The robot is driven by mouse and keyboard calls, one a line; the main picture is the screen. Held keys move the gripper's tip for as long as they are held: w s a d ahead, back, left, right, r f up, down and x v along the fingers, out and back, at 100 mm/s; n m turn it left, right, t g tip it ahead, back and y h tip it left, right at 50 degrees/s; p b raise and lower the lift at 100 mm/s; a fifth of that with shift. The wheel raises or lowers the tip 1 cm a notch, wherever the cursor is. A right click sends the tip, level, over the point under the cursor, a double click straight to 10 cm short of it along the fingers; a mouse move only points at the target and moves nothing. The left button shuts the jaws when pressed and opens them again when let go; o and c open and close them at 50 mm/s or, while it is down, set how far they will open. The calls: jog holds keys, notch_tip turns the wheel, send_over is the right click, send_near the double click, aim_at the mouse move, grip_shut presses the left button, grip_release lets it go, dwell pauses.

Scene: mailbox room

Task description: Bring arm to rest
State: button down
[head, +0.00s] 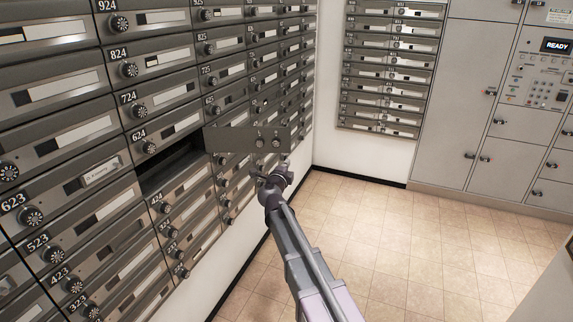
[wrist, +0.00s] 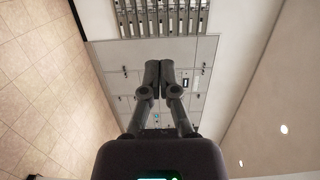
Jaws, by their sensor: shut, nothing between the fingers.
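My gripper (head: 272,172) is raised in front of the left mailbox wall, just below and beside an open mailbox door (head: 235,139). I cannot tell whether it touches the door. In the wrist view my gripper (wrist: 159,66) has its two fingers together, with nothing between them. My arm reaches up from the bottom of the head view. The open door swings out from the wall, and a dark open compartment (head: 170,165) shows to its left, under box 624.
Mailboxes with dials (head: 125,70) cover the left wall. More boxes (head: 390,70) hang on the back wall. Grey lockers (head: 465,110) with a panel reading READY (head: 556,45) stand at the right. The tiled floor (head: 370,240) is clear.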

jog(key=shift+r, duration=0.15)
jog(key=s+f+n+g+y+p, duration=0.1)
jog(key=s+f+n+g+y, duration=0.3)
jog(key=s+n+y, duration=0.45)
jog(key=s+f+n+g+y, duration=0.35)
jog(key=s+f+n, duration=0.2)
jog(key=n, duration=0.55)
jog(key=s+d+f+n+g+h, duration=0.1)
jog(key=s+d+f+g+h, duration=0.2)
jog(key=s+d+g, duration=0.2)
jog(key=s+d+f+g+h+p, duration=0.1)
jog(key=s+d+f+g+h, duration=0.3)
jog(key=s+d, duration=0.7)
jog(key=s+g, duration=0.1)
jog(key=s, duration=0.4)
jog(key=shift+d+n, duration=0.2)
jog(key=shift+n, duration=0.15)
